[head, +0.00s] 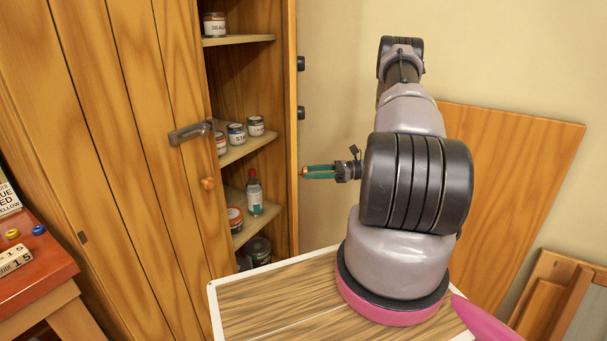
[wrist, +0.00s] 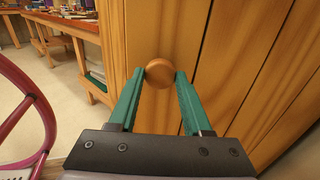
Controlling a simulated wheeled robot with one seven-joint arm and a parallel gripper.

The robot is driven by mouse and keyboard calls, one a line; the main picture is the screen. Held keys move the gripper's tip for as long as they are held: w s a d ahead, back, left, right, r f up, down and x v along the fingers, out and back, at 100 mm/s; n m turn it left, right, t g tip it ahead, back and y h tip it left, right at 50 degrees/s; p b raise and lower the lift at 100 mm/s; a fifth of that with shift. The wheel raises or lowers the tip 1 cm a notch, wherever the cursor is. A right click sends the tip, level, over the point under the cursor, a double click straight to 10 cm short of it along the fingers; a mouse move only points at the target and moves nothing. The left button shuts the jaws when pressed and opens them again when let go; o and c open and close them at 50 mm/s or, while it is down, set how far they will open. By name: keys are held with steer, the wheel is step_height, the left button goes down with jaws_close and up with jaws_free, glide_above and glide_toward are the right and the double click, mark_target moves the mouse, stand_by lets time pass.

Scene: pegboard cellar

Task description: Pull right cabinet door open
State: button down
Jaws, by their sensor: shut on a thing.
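The right cabinet door (head: 292,150) is wooden and stands swung out, seen almost edge-on in the head view. Its outer face (wrist: 205,40) of vertical planks fills the right of the wrist view. The round wooden knob (wrist: 159,73) sits between the green fingertips of my gripper (wrist: 160,76), which is shut on it. In the head view my gripper (head: 306,171) reaches in from the right to the door's outer side, and the knob is mostly hidden there. The left cabinet door (head: 120,130) is shut, with a metal latch (head: 190,132) and a knob (head: 208,183).
Cabinet shelves (head: 243,149) hold several cans and a bottle (head: 254,193). A red table (head: 35,258) stands at the left. A wooden panel (head: 515,170) leans on the right wall. In the wrist view, a workbench (wrist: 72,22) stands beyond open floor (wrist: 45,80).

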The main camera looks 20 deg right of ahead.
steer(key=shift+d, duration=0.1)
steer(key=shift+c, duration=1.6)
jaws_free()
steer(key=v, duration=0.7)
steer(key=shift+d, duration=0.2)
